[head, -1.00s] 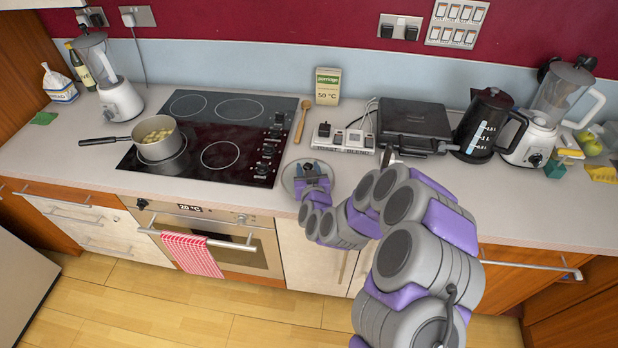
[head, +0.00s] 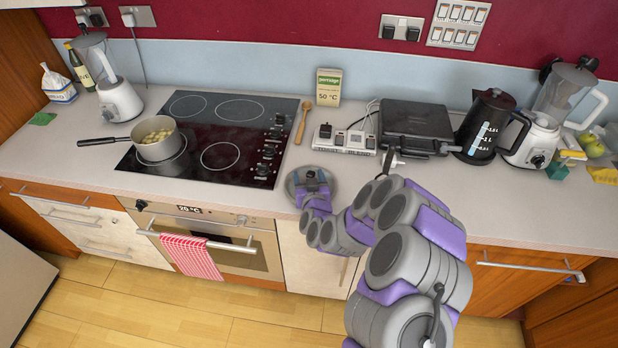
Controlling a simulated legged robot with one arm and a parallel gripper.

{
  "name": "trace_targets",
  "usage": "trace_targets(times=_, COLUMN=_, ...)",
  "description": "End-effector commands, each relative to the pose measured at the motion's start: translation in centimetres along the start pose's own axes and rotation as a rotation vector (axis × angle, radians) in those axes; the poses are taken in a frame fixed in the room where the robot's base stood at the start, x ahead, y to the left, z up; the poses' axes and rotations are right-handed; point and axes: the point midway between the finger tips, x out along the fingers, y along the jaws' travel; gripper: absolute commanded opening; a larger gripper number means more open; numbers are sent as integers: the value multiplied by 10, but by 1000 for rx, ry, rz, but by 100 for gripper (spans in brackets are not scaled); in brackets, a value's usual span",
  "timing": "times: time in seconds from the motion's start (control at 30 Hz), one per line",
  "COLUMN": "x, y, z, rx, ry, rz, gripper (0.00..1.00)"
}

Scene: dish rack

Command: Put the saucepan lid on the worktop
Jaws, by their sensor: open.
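The saucepan lid (head: 328,196) is a round grey disc on the worktop (head: 240,198), near its front edge and just right of the hob. My gripper (head: 311,177) is over the lid, and my wrist covers part of it. The gripper is open, but its fingertips are small and I cannot tell whether they touch the lid's knob. The saucepan (head: 156,140) stands uncovered on the front left ring of the hob, with pale yellowish food inside.
The black hob (head: 215,130) lies left of the lid. A wooden spoon (head: 303,120), a socket strip (head: 343,141), a black grill (head: 415,125) and a kettle (head: 490,125) stand behind and to the right. The worktop at the right front is clear.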

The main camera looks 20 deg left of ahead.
Motion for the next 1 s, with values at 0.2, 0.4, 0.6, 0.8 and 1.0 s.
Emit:
trace_targets(times=0.2, x=-3, y=2, z=0, rx=3, ry=-1, rz=0, gripper=68)
trace_targets(times=0.4, x=-20, y=2, z=-1, rx=2, ry=-1, rz=-1, gripper=68)
trace_targets(times=0.6, x=-48, y=1, z=-2, rx=3, ry=-1, rz=-1, gripper=68)
trace_targets(times=0.8, x=-75, y=0, z=-1, rx=1, ry=-1, rz=-2, gripper=68)
trace_targets(times=1.0, x=-94, y=1, z=-4, rx=-2, ry=-2, rz=2, gripper=68)
